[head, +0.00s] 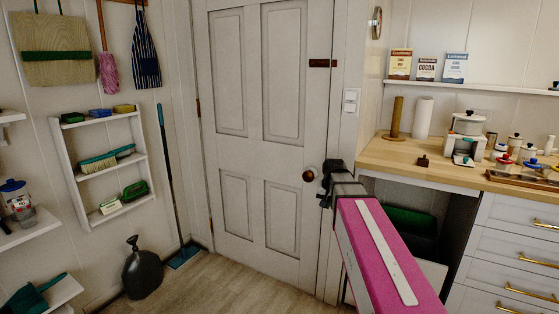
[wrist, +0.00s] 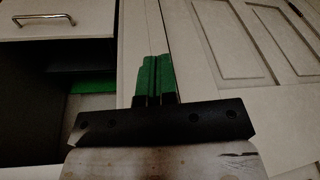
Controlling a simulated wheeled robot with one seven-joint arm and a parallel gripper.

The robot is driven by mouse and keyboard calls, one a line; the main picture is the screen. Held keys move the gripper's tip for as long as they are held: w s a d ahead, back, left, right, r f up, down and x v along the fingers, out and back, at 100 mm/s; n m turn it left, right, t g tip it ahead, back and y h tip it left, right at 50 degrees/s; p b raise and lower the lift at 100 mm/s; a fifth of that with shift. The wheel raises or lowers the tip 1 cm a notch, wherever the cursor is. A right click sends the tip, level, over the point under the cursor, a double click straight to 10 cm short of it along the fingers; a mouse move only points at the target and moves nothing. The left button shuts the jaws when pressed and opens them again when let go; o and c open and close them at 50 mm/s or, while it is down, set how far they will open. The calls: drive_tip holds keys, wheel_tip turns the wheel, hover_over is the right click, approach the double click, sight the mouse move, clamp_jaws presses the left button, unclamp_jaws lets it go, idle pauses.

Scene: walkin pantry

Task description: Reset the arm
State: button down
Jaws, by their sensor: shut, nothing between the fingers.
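My arm reaches forward from the lower right of the head view, with a pink link. My gripper (head: 327,190) is at its far end, in front of the right side of the white door (head: 268,120). In the wrist view my gripper (wrist: 154,62) shows two green fingers closed side by side with nothing between them. The fingertips appear in front of pale panelling between the door and the cabinet. Much of the gripper is hidden behind the wrist in the head view.
A wooden counter (head: 440,160) with canisters stands at right, over white drawers (head: 515,240) and an open bay holding a green bin (head: 408,222). A wall shelf (head: 82,175) hangs at left. A dark jug (head: 143,270) stands on the floor. Floor before the door is clear.

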drive_tip(key=s+f+n+g, duration=0.2)
drive_tip(key=s+f, duration=1.6)
drive_tip(key=f, duration=0.1)
drive_tip(key=shift+s+f+g+h, duration=0.2)
drive_tip(key=shift+g+h, duration=0.1)
drive_tip(key=shift+g, duration=0.1)
